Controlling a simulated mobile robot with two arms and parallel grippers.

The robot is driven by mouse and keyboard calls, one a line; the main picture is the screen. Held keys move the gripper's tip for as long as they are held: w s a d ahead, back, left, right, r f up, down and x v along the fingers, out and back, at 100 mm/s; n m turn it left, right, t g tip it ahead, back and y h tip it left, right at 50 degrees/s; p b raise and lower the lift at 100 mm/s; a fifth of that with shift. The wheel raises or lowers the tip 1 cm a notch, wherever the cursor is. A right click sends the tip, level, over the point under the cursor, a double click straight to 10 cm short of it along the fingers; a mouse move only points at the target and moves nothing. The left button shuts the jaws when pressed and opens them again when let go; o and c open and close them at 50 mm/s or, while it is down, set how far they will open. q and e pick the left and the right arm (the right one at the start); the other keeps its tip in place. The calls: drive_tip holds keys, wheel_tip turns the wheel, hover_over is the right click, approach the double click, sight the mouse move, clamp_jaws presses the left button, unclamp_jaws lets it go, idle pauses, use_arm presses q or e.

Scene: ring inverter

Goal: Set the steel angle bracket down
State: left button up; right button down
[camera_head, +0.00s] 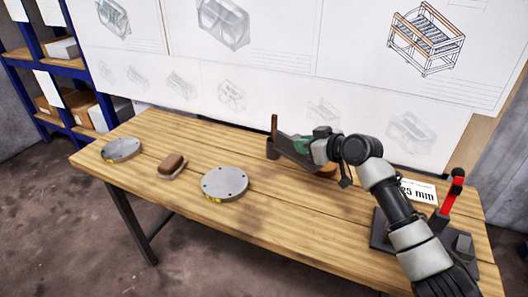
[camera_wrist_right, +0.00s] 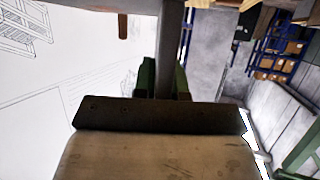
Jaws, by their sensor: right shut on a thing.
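The steel angle bracket (camera_head: 291,146) is a dark grey, angled piece near the middle of the workbench's back edge. My right gripper (camera_head: 308,146), with green fingers, is shut on it. In the right wrist view, the bracket (camera_wrist_right: 168,55) shows as a grey strip between the green fingers of my right gripper (camera_wrist_right: 165,82). A broad dark-edged plate with a pale face fills the lower part of that view. I cannot tell whether the bracket touches the bench. My left gripper is not in view.
The wooden workbench (camera_head: 290,220) has a clear front middle. Two grey discs, at the left (camera_head: 121,150) and centre (camera_head: 225,183), flank a brown block (camera_head: 172,165). A dark holder with a brown stick (camera_head: 274,125) is beside the bracket. A red-handled device (camera_head: 447,200) stands right, near a "25 mm" card (camera_head: 418,191).

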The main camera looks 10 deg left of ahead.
drive_tip(key=shift+s+a+f+p, duration=0.1)
drive_tip(key=shift+s+a+f, duration=0.2)
drive_tip(key=shift+s+f, duration=1.5)
drive_tip(key=shift+s+a+f+p, duration=0.15)
drive_tip(key=shift+s+a+f, duration=0.15)
drive_tip(key=shift+s+f, duration=1.45)
drive_tip(key=shift+s+a+f+p, duration=0.1)
drive_tip(key=shift+s+a+f, duration=0.2)
drive_tip(key=shift+s+f, duration=1.5)
drive_tip(key=c, duration=1.6)
unclamp_jaws()
drive_tip(key=shift+s+f, duration=0.1)
drive_tip(key=shift+s, duration=0.35)
drive_tip(key=o, duration=0.4)
drive_tip(key=shift+s, duration=0.15)
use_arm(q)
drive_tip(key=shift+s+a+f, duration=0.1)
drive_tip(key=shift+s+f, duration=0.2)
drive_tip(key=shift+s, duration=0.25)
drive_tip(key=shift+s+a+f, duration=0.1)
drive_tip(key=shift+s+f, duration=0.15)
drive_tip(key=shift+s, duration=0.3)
use_arm(e)
drive_tip(key=shift+o, duration=0.2)
drive_tip(key=shift+d, duration=0.1)
